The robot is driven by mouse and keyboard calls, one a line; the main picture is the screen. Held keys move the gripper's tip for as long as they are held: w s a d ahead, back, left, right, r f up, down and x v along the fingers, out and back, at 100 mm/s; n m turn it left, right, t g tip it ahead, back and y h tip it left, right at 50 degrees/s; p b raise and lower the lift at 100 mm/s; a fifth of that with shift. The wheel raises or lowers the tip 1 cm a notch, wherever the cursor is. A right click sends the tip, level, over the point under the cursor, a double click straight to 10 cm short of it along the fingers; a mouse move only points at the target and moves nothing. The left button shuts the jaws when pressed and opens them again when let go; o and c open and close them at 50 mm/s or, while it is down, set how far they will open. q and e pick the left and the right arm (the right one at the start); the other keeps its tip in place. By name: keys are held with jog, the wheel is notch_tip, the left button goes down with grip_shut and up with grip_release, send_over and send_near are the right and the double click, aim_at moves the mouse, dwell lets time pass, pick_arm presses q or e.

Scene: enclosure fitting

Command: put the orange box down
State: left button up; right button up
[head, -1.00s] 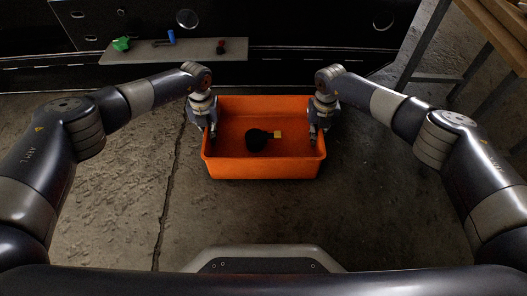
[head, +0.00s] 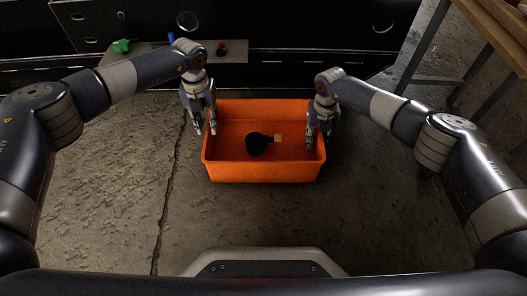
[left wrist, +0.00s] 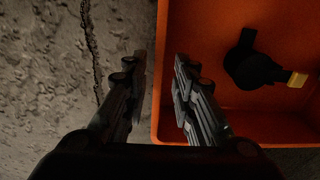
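The orange box (head: 262,170) sits level on the concrete floor in the head view, and its left wall shows in the left wrist view (left wrist: 161,60). A black part with a yellow end (head: 257,143) lies inside it, also visible in the left wrist view (left wrist: 255,68). My left gripper (head: 206,130) is open and empty above the box's left rim, one finger on each side of the wall line in the left wrist view (left wrist: 157,78). My right gripper (head: 319,144) is at the right rim, its fingers apart on either side of that wall.
A grey shelf (head: 233,54) at the back holds a green item (head: 121,45), a blue-handled item (head: 171,38) and a small red-and-black item (head: 221,49). Black cabinets stand behind. A wooden table (head: 497,37) is at the upper right. Floor beside the box is clear.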

pick_arm(q)
notch_tip(320, 180, up, 5)
jog(key=shift+f, duration=0.2)
pick_arm(e)
notch_tip(320, 180, up, 12)
dwell(0.4)
pick_arm(q)
jog(key=shift+s, duration=0.1)
